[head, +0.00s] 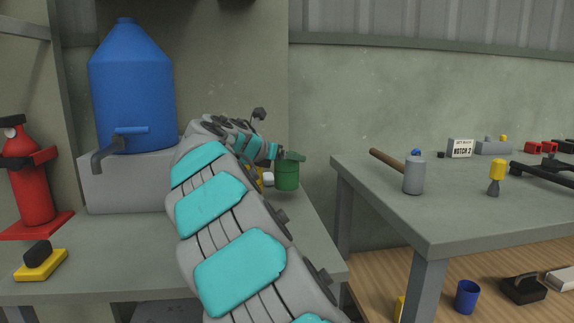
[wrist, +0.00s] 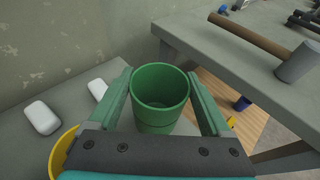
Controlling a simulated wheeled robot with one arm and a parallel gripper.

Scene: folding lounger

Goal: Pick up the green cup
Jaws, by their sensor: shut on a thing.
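The green cup (head: 287,176) is at the right end of the grey bench in the head view, partly covered by my gripper. In the wrist view the cup (wrist: 160,94) is upright and open at the top, between the two green fingers. My gripper (head: 290,157) reaches over the bench from the left, and in the wrist view the gripper (wrist: 161,92) is shut on the cup's sides. Whether the cup's base touches the bench is hidden.
A yellow container (wrist: 63,150) and white blocks (wrist: 42,118) lie left of the cup. A blue water tank (head: 132,80) stands at the back left. Another table (head: 455,215) with a hammer (head: 412,175) stands to the right, across a gap. A blue cup (head: 467,297) is low down.

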